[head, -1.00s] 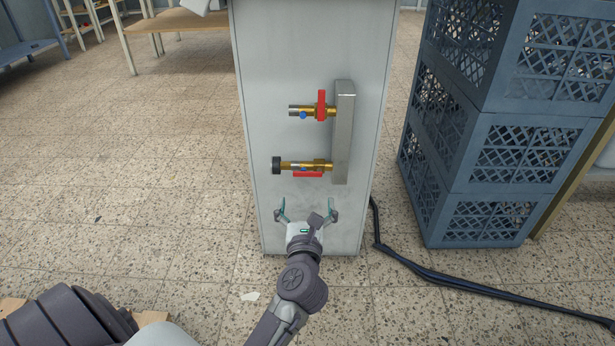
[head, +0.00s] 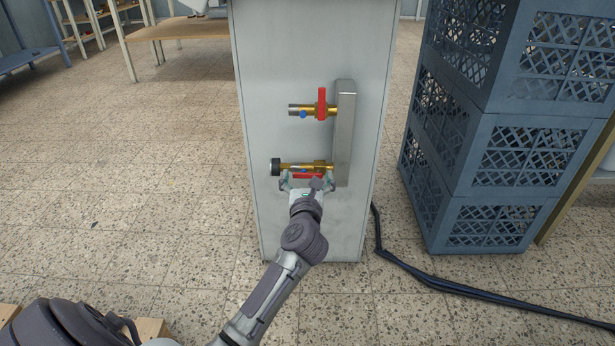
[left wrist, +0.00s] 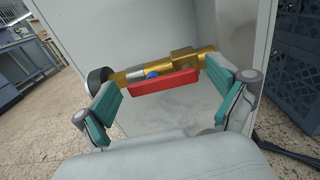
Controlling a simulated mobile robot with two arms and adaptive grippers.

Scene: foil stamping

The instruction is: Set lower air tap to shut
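The lower air tap (head: 297,167) is a brass valve with a black end at its left, on the side of a pale cabinet. Its red lever (head: 307,176) lies along the brass body; the lever also shows large in the left wrist view (left wrist: 165,83). My left gripper (head: 307,181) is open, its teal-padded fingers (left wrist: 172,112) spread to either side of the red lever. I cannot tell whether a finger touches it. The upper tap (head: 311,110) has a red lever standing upright, across its brass body. My right gripper does not show.
Both taps join a grey metal manifold (head: 344,135) on the cabinet (head: 275,50). Stacked blue crates (head: 500,150) stand to the right. A black hose (head: 440,281) runs along the tiled floor. The floor left of the cabinet is clear.

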